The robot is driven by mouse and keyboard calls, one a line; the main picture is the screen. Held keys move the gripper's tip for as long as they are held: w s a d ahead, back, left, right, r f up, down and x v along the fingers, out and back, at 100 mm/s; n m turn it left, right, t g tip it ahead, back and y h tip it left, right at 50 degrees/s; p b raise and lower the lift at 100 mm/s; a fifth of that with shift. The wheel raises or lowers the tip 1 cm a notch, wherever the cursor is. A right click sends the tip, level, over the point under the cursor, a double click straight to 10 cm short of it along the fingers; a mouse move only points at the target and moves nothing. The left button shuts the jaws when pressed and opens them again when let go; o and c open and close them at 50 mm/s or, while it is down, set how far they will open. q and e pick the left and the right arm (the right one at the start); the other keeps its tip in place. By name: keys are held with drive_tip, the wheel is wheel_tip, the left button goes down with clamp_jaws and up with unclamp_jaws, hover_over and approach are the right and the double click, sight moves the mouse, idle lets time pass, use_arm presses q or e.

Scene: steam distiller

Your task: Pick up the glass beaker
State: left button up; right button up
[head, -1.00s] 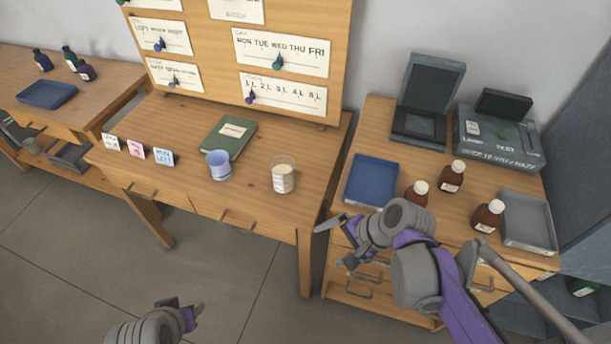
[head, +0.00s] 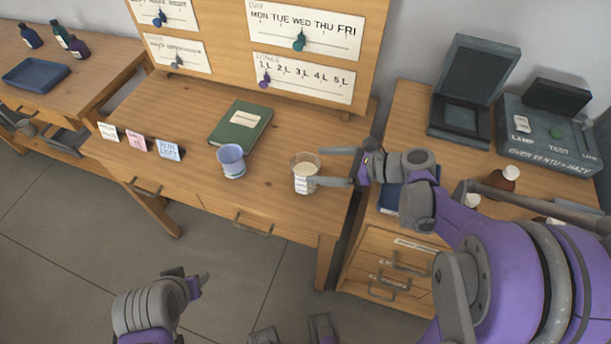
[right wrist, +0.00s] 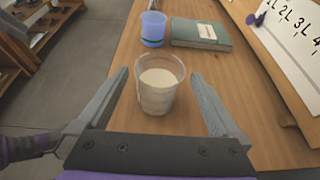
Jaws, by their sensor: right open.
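The glass beaker (head: 304,174) stands upright near the right end of the middle desk, with cloudy pale liquid and a white label. My right gripper (head: 338,166) is open, its fingers pointing left toward the beaker.
A blue cup (head: 231,162) stands left of the beaker, with a green book (head: 240,128) behind it. Small cards (head: 137,141) stand at the desk's left. An upright board (head: 235,65) rises behind. The right cabinet holds a grey tester (head: 548,130) and brown bottles (head: 502,181).

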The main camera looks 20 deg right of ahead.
sight(294, 164)
drive_tip(key=x, duration=0.5)
drive_tip(key=shift+f, duration=0.2)
drive_tip(key=shift+c, duration=0.2)
clamp_jaws()
